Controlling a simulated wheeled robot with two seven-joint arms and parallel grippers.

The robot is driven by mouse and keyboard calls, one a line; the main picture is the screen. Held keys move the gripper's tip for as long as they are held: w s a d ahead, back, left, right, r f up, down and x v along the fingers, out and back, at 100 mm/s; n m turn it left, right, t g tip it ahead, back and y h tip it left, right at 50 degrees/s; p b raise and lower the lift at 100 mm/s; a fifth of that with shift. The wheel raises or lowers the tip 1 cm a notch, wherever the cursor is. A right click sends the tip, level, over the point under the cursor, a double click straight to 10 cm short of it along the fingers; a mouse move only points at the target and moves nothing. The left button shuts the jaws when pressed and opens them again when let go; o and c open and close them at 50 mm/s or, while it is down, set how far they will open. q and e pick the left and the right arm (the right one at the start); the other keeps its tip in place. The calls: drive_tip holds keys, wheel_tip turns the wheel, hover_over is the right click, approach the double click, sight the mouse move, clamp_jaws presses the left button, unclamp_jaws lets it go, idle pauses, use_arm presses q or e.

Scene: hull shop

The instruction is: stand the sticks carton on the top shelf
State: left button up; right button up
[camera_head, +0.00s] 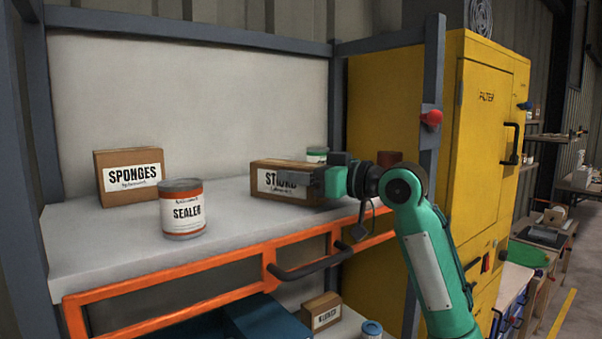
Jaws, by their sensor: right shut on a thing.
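The sticks carton (268,178) is a brown box with a white label, at the right part of the top shelf (110,233). My right gripper (322,183) is at the carton's right end and shut on it, covering the end of its label. The carton's label reads upright. Its base is at the shelf surface or very close above it; I cannot tell if it bears on the shelf. My left gripper is not in view.
A sponges carton (128,177) and a sealer can (182,210) stand on the top shelf to the left. Another can (317,155) is partly hidden behind the sticks carton. An orange rail (170,277) and dark handle (318,262) run along the shelf front. A yellow filter cabinet (483,140) stands right.

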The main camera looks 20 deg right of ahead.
drive_tip(key=shift+f, duration=0.15)
drive_tip(key=o, duration=1.1)
drive_tip(key=b+v, duration=0.4)
drive_tip(key=v, duration=0.8)
drive_tip(key=shift+d+b, duration=0.1)
drive_tip(key=shift+b, duration=0.3)
